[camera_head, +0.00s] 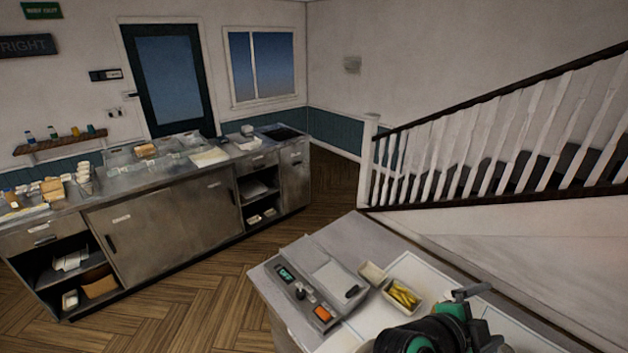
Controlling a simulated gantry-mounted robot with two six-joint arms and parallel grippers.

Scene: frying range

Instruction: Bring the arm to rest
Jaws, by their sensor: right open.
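My right arm (437,337), black with green parts, comes in at the bottom right edge, over the near counter (355,240). Its gripper (484,312) is open, and I see nothing between its jaws. It is to the right of a small tray of yellow fries (403,296), apart from it in the picture. Part of the hand is cut off by the bottom edge. My left gripper is out of view.
A steel counter (165,222) with several containers stands across the wooden floor. A white stair railing (480,165) rises at right.

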